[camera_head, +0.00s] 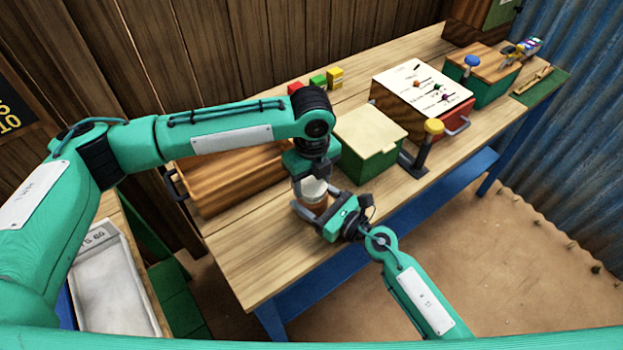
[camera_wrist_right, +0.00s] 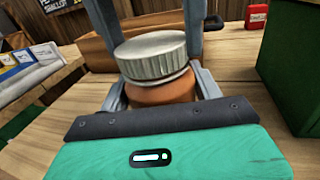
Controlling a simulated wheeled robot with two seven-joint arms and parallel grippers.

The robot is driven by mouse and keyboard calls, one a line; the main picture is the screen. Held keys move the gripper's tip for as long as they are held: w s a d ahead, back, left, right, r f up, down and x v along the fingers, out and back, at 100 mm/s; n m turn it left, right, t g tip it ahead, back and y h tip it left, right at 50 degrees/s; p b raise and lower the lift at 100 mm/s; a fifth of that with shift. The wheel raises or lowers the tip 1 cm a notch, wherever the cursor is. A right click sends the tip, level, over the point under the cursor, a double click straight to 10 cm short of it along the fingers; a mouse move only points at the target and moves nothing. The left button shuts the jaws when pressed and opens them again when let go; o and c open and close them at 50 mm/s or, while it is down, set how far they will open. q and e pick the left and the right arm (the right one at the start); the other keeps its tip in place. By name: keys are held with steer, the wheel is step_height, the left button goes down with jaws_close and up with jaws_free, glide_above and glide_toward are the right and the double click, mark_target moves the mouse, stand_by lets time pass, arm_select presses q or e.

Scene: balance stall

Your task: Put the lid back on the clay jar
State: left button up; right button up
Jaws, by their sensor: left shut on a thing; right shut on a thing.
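The clay jar (camera_head: 318,207) stands on the wooden table near its front edge; its orange-brown body (camera_wrist_right: 165,91) also shows in the right wrist view. The pale grey ribbed lid (camera_head: 313,188) is at the jar's mouth, and in the right wrist view the lid (camera_wrist_right: 152,57) looks level or slightly tilted over the jar. I cannot tell whether it is fully seated. My left gripper (camera_head: 312,184) comes from above and is shut on the lid. My right gripper (camera_wrist_right: 163,93) comes from the front right and is shut around the jar's body; in the head view its fingers (camera_head: 312,212) are partly hidden.
A green box with a cream lid (camera_head: 369,132) stands close to the right of the jar. A wooden crate (camera_head: 232,180) is to the left. Bare tabletop lies at the front left.

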arm_select(q)
steer(key=m, duration=1.2)
steer(key=shift+d, duration=0.1)
steer(key=o, duration=0.9)
steer(key=shift+o, duration=0.2)
steer(key=shift+r, duration=2.25)
steer(key=shift+c, duration=0.3)
